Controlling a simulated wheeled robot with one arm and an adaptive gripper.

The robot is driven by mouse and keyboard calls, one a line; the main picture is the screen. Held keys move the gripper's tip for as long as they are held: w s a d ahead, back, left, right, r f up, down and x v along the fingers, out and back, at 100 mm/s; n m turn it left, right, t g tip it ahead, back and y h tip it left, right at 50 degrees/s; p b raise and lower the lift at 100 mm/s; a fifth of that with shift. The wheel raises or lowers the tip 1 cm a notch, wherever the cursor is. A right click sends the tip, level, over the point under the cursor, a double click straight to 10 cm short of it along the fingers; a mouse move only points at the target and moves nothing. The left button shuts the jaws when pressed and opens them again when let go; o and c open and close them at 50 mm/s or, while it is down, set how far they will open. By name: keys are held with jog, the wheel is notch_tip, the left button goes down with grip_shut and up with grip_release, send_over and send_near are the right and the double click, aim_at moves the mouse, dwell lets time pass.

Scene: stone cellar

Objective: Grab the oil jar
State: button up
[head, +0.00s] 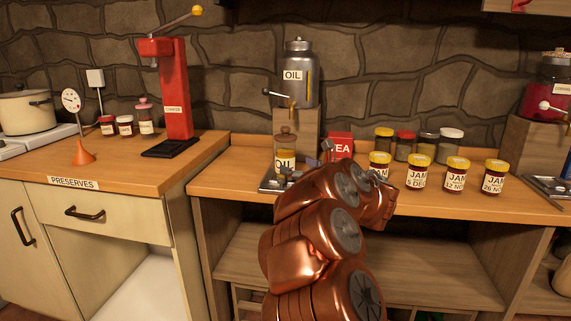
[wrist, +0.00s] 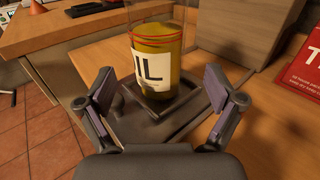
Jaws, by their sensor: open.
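My gripper (wrist: 165,95) is open and empty, with one finger on each side, lower in the picture than the jar. In the head view my arm covers most of the gripper.
A red TEA box (head: 340,146) stands just right of the jar. Several jam jars (head: 419,173) with yellow lids stand further right. A wooden block (head: 296,130) bears the dispenser behind the jar. A red corker (head: 175,90) stands on the left counter.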

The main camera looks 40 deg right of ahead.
aim_at(292, 164)
jog(key=w, duration=0.4)
jog(key=shift+w+b, duration=0.3)
jog(key=shift+b, duration=0.05)
jog(key=shift+w+d, duration=0.2)
jog(key=shift+w, duration=0.15)
jog(key=shift+r, duration=0.1)
jog(key=shift+c, duration=0.2)
jog(key=c, duration=1.6)
jog(key=shift+r, duration=0.1)
